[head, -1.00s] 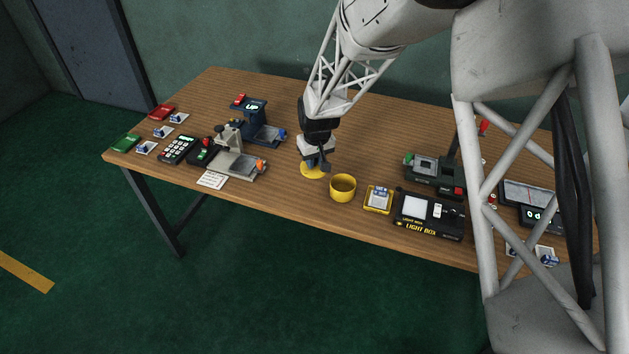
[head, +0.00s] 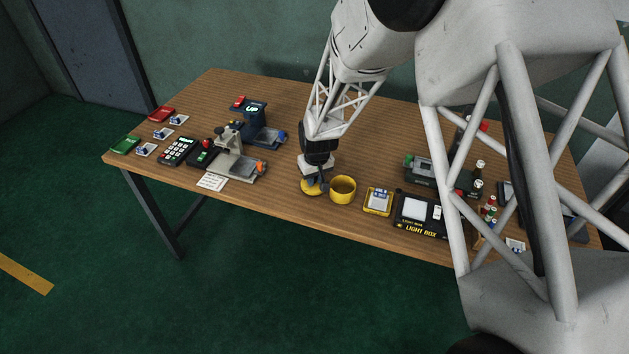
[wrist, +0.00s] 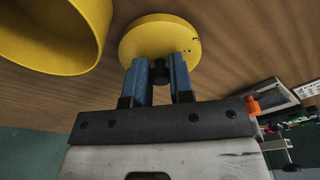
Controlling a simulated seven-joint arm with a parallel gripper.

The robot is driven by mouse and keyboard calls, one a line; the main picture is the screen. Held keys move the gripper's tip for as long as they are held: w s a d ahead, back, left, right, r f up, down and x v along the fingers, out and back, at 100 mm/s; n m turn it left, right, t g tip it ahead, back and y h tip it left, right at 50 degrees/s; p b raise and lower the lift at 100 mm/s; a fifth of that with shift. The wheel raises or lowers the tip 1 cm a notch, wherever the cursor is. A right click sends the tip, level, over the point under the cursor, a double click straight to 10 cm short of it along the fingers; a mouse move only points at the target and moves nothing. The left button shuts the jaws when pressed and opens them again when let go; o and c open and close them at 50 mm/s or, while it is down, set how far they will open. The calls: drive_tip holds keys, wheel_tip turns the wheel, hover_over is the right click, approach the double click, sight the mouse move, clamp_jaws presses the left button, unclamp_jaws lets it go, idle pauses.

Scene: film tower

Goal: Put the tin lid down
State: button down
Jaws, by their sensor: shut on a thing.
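The yellow tin lid (head: 309,189) is a round disc with a dark knob, just left of the open yellow tin (head: 342,190) in the head view. In the wrist view the lid (wrist: 150,37) lies beyond my fingers, and the tin (wrist: 60,35) is at the upper left. My gripper (head: 312,186) is shut on the lid by its dark knob; the blue fingers (wrist: 158,75) close around it in the wrist view. The lid is at or just above the table, and I cannot tell whether it touches.
A yellow tray (head: 378,201) and a black light box (head: 421,213) stand right of the tin. A grey press-like device (head: 236,160) and a white card (head: 212,181) are to the left. Bare wood (head: 275,192) lies between the card and the lid.

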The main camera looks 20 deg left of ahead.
sight(317, 186)
drive_tip(key=shift+f, duration=0.7)
drive_tip(key=shift+f, duration=0.15)
drive_tip(key=c, duration=1)
unclamp_jaws()
wheel_tip(317, 186, up, 12)
drive_tip(key=s+d, duration=0.1)
idle(0.4)
